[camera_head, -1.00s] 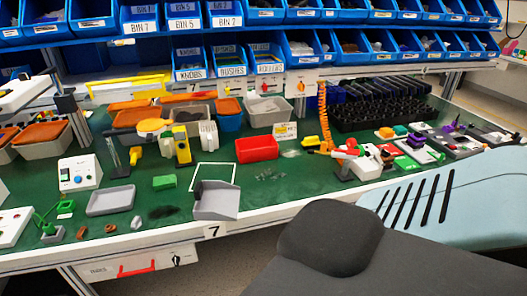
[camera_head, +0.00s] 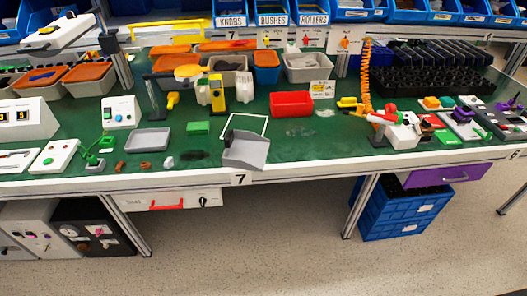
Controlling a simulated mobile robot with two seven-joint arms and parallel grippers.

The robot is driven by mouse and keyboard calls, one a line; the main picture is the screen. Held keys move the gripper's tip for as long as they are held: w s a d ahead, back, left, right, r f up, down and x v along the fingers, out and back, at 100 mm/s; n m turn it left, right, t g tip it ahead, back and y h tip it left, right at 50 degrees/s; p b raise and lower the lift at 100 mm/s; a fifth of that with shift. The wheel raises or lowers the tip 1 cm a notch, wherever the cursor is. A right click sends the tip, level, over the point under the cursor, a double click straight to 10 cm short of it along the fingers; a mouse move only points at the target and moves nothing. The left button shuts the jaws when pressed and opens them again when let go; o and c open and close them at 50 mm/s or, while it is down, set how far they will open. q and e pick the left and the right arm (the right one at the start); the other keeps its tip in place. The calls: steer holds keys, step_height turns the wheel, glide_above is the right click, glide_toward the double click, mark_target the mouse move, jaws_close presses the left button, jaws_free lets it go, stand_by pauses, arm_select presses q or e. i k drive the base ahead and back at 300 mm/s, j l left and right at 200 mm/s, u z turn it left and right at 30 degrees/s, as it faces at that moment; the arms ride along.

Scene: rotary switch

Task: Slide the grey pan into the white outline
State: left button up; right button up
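The grey pan (camera_head: 245,150), a dustpan-like scoop, sits at the front edge of the green bench top, just above the number 7 label. The white outline (camera_head: 257,118) is a thin square on the green surface directly behind it. Neither of my grippers shows in the head view.
A green block (camera_head: 198,128) and a grey tray (camera_head: 149,139) lie left of the pan. A red bin (camera_head: 291,104) stands behind and to the right. Small loose parts (camera_head: 300,132) lie right of the outline. Blue crates (camera_head: 400,210) stand under the bench.

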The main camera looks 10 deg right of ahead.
mark_target(245, 150)
steer(key=i+l, duration=0.2)
steer(key=l, duration=0.15)
steer(key=i+l, duration=0.25)
steer(key=i+l+u, duration=0.1)
steer(key=l, duration=0.35)
steer(key=i+l, duration=0.3)
